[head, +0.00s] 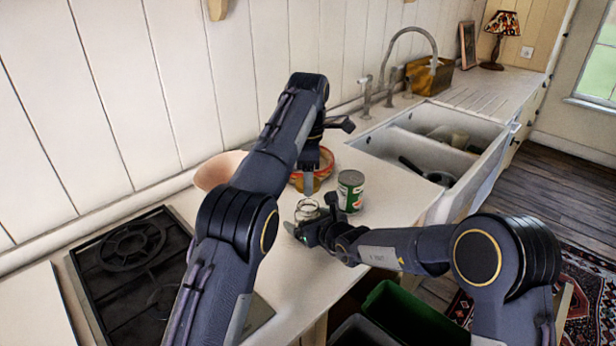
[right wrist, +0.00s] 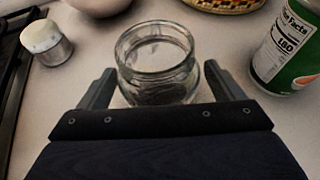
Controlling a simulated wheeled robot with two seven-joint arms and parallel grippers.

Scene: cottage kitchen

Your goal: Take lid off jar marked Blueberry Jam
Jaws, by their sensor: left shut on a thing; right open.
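A clear glass jar (head: 307,210) stands upright on the counter; it also shows in the right wrist view (right wrist: 157,60). Its mouth is open with no lid on it, and I can read no label. My right gripper (head: 311,216) is open, with one finger on each side of the jar. In the right wrist view its fingers show apart around the glass (right wrist: 158,80). My left gripper (head: 311,178) is above and behind the jar, pointing down. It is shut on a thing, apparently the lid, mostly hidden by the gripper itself.
A green can (head: 350,191) stands right of the jar. A red-rimmed basket (head: 326,163) and a pinkish bowl (head: 212,171) are behind. A small white-capped jar (right wrist: 47,42) stands to the left. A stove (head: 130,262) is at left, a sink (head: 432,150) at right.

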